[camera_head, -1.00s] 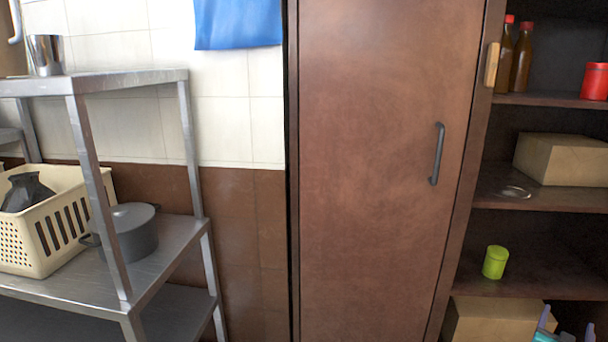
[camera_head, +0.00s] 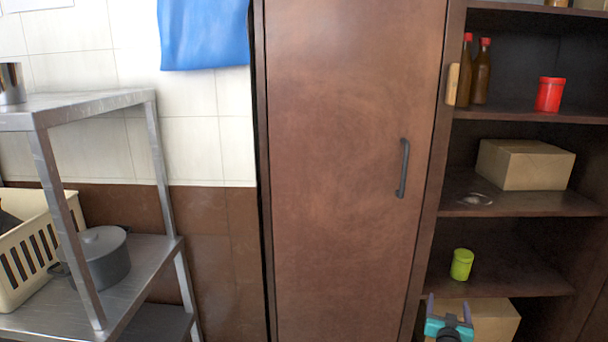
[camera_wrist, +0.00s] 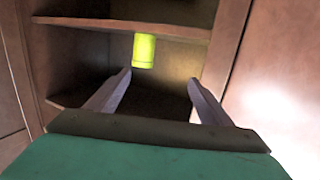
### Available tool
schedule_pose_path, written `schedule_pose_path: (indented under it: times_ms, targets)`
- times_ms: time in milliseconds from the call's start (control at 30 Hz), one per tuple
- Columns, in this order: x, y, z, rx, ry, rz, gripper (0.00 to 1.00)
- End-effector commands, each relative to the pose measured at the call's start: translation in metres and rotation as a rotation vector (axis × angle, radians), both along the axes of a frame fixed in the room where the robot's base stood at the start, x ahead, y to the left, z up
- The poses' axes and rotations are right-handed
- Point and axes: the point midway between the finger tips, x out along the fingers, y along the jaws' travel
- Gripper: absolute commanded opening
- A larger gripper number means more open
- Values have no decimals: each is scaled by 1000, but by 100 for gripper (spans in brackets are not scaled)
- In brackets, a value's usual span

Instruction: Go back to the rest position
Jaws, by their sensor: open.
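My gripper (camera_wrist: 160,82) is open and empty in the wrist view, its two fingers spread apart. It also shows at the bottom of the head view (camera_head: 446,302), in front of the lower shelves. A lime-green can (camera_head: 461,264) stands upright on a dark wooden shelf in the head view. In the wrist view the green can (camera_wrist: 145,50) appears beyond the fingertips, between them and apart from them.
The brown cabinet door (camera_head: 350,170) with a dark handle is shut. Open shelves (camera_head: 530,288) hold cardboard boxes (camera_head: 525,165), a red can (camera_head: 549,94) and sauce bottles (camera_head: 481,72). A metal rack (camera_head: 100,98) at left carries a grey pot (camera_head: 102,258) and a cream basket (camera_head: 38,250).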

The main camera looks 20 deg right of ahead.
Motion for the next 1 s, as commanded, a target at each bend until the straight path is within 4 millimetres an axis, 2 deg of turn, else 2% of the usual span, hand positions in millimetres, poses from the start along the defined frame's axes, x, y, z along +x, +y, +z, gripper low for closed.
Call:
schedule_pose_path:
  times_ms: [33,200,500,633,767,867,1000]
  targets:
    - [12,19,-1,14,13,29,74]
    - [41,76,-24,64,70,110,74]
    - [67,183,-77,166,230,243,74]
    - [66,230,-104,213,324,296,74]
    - [58,278,-132,256,432,345,74]
    - [46,316,-154,292,524,390,74]
    - [18,364,-185,338,675,437,74]
